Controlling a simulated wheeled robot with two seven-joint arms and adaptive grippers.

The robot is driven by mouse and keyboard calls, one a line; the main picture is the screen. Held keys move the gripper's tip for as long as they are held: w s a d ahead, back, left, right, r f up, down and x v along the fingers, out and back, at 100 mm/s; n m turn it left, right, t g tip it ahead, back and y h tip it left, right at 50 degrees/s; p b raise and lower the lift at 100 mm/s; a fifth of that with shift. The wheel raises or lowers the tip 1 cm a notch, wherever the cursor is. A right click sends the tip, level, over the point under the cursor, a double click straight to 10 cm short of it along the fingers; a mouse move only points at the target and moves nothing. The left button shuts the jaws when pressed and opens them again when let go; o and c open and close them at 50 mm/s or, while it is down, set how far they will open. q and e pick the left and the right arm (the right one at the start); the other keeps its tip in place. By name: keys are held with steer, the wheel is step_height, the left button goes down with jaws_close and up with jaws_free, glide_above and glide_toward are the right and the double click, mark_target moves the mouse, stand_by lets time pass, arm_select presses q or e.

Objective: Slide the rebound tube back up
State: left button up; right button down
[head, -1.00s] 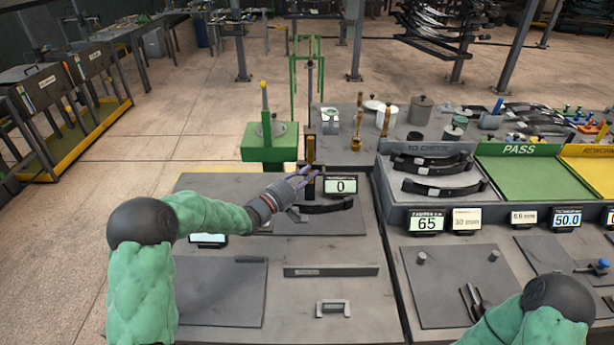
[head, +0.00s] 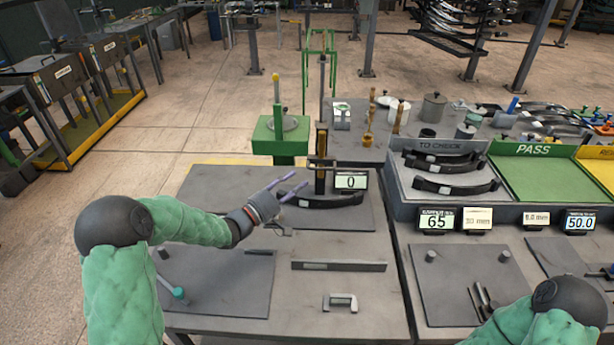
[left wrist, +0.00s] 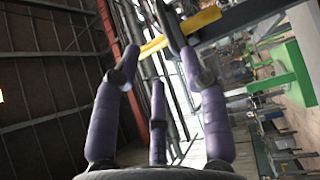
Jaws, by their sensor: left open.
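A dark upright post with a brass-coloured tube (head: 321,145) low on it stands behind the left bench plate in the head view. I take this for the rebound tube; a thin rod rises above it. A curved black leaf spring (head: 335,201) lies at its foot. My left gripper (head: 288,192) is open with purple fingers, in front and to the left of the tube, apart from it. In the left wrist view its fingers (left wrist: 158,85) are spread with nothing between them.
A display (head: 351,181) reading 0 stands right of the post. A tray of curved leaves (head: 447,205) and the green PASS tray (head: 540,180) lie to the right. A flat bar and a metal handle lie on the front bench.

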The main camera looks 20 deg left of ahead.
arm_select(q)
steer(key=shift+v, duration=1.35)
